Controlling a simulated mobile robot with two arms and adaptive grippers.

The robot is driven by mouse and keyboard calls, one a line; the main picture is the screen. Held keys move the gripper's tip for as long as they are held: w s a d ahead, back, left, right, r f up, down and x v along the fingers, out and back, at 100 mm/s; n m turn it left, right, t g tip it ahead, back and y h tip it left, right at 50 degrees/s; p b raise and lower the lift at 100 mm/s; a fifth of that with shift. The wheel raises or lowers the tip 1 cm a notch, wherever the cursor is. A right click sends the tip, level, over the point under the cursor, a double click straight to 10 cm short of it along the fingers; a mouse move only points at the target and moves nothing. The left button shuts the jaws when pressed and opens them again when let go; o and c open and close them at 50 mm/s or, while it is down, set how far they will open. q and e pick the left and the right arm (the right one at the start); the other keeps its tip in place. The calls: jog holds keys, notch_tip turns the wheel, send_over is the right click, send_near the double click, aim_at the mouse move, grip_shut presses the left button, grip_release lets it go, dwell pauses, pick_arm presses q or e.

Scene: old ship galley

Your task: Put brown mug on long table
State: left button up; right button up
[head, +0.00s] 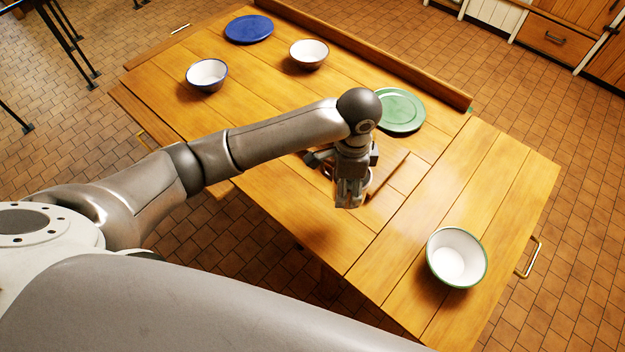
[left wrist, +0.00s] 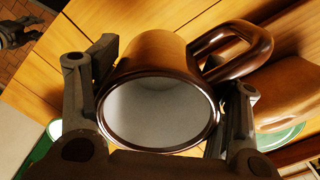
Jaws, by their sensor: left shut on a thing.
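The brown mug (left wrist: 160,62) is between the fingers of my left gripper (left wrist: 160,110) in the left wrist view. Its white inside faces the camera, and its handle points to the upper right. In the head view my left gripper (head: 350,195) is shut on the mug over the middle of the long wooden table (head: 190,125). The mug is mostly hidden there by the gripper, and I cannot tell if it touches the table. A dark shape at the left wrist view's upper left may be my right gripper; its jaws are unclear.
A green plate (head: 401,111) lies just beyond the gripper. A green-rimmed bowl (head: 456,257) stands near the right end. Two white bowls (head: 207,75) (head: 309,53) and a blue plate (head: 249,28) sit toward the far end. A raised ledge (head: 370,55) runs along the back.

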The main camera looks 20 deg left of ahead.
pick_arm(q)
jog(key=a+f, duration=0.4)
jog(key=a+f+p, duration=0.1)
jog(key=a+f, duration=0.1)
jog(key=shift+s+a+f, duration=0.1)
jog(key=shift+s+a, duration=0.05)
jog(key=shift+s, duration=0.2)
jog(key=shift+a+f, duration=0.2)
jog(key=shift+f, duration=1.65)
jog(key=shift+f, duration=0.1)
jog(key=o, duration=1.1)
jog(key=shift+o, duration=0.2)
notch_tip(320, 180, up, 12)
